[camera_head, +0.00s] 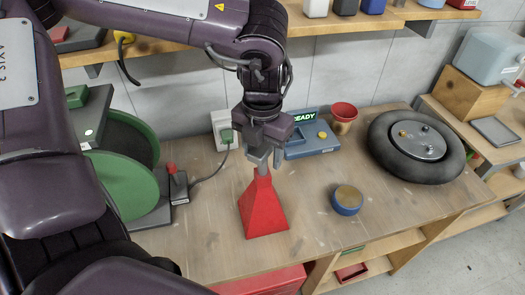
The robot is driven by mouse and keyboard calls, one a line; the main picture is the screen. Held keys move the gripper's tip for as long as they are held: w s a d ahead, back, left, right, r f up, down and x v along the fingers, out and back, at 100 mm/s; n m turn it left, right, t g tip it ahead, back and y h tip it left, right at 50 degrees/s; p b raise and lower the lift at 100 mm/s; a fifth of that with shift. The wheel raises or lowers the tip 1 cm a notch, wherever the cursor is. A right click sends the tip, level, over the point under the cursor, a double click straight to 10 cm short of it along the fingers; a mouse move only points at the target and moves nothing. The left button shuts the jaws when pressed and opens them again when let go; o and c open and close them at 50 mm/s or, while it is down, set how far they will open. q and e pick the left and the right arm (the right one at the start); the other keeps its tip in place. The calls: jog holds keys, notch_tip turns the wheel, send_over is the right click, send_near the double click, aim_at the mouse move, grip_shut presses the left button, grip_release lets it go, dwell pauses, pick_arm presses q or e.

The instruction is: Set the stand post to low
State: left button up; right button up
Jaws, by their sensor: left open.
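A red pyramid-shaped stand (263,212) stands upright on the wooden workbench (330,240), a little left of the bench's front middle. Its narrow top ends right at the fingers of my left gripper (264,162). This gripper points down over the stand and is open, with its fingertips at the sides of the stand's top. The fingers partly hide the top, so I cannot tell whether they touch it or how high the post is set. My right gripper is not in view.
A blue box with a lit "READY" display (312,139) stands behind the gripper, with a red cup (343,115) beside it. A green reel (122,183) stands left. Shelves hang above.

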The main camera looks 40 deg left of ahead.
pick_arm(q)
notch_tip(320, 180, up, 6)
jog(key=shift+r+b, duration=0.15)
jog(key=shift+b, duration=0.55)
jog(key=shift+r, duration=0.6)
